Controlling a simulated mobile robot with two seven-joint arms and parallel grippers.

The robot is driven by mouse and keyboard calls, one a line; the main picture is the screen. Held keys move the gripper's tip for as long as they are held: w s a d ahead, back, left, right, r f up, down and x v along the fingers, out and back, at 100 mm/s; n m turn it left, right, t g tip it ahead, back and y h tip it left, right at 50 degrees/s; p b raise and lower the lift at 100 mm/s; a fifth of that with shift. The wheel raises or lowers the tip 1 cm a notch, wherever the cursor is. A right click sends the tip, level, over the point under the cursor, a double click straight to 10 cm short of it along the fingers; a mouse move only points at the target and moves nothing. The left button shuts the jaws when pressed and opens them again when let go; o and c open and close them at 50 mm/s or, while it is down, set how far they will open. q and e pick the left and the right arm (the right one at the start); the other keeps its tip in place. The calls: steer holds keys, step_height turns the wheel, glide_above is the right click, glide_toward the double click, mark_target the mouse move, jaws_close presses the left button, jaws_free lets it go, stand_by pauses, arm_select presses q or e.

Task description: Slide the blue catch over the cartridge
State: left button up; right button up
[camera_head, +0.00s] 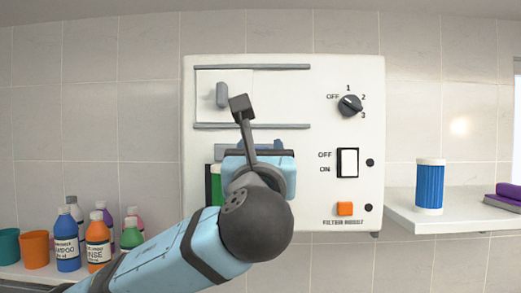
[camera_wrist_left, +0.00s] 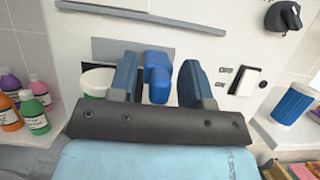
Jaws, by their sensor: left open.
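The blue catch (camera_wrist_left: 157,76) is on the front of the white filter module (camera_head: 325,75). In the left wrist view it stands between the two spread fingers of my left gripper (camera_wrist_left: 160,82), with a gap on the right; contact on the left is unclear. The green cartridge with a white top (camera_wrist_left: 97,82) sits to the left of the catch, partly behind the left finger. My right gripper is out of view.
The module carries a sliding cover (camera_head: 209,88) between grey rails, a knob (camera_head: 350,105), a rocker switch (camera_head: 347,162) and an orange button (camera_head: 345,208). A blue cartridge (camera_head: 430,187) stands on the right shelf (camera_head: 400,211). Bottles (camera_head: 68,240) and cups stand at left.

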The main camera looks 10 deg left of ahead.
arm_select(q)
jaws_close()
steer(key=s+a, duration=0.1)
steer(key=a, duration=0.5)
steer(key=shift+s+b, duration=0.15)
steer(key=shift+b, duration=0.15)
jaws_free()
steer(key=shift+a, duration=0.25)
